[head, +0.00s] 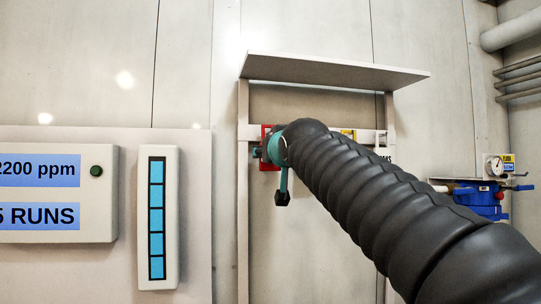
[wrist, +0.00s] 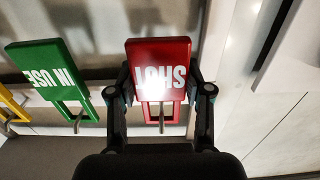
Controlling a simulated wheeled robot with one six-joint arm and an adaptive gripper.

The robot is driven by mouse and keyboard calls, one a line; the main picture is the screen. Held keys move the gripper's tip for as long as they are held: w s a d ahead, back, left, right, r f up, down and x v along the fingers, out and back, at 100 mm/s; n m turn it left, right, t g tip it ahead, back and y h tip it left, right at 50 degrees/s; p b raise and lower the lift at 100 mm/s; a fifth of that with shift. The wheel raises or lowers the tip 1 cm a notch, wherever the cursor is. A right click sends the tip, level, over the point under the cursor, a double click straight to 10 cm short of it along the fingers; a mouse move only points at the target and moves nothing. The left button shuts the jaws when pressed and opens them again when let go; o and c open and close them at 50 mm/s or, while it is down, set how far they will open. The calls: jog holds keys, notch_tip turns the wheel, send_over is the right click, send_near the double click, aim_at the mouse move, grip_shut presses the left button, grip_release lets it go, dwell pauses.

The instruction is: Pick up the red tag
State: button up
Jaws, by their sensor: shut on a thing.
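The red tag (wrist: 160,65) with white lettering is upside down in the wrist view, its lower frame around a small metal peg (wrist: 161,118). My gripper (wrist: 162,88) is shut on the red tag, with one dark finger at each side edge. In the head view a red edge of the tag (head: 265,132) shows just left of my gripper (head: 268,150); my arm covers much of the rack there. Whether the tag is still borne by the peg I cannot tell.
A green tag (wrist: 47,72) reading "IN USE" hangs beside the red one, with a yellow tag (wrist: 12,104) beyond it. A shelf (head: 330,70) juts out above the rack. A white panel with a blue bar gauge (head: 157,218) is at left; a blue valve unit (head: 480,196) is at right.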

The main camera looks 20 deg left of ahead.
jog(key=shift+r, duration=0.45)
jog(key=shift+s+d, duration=0.15)
jog(key=shift+s, duration=0.05)
jog(key=b+v, duration=0.3)
jog(key=v, duration=1.4)
jog(key=shift+s+d+b, duration=0.15)
jog(key=shift+s+b, duration=0.05)
jog(key=shift+b, duration=0.2)
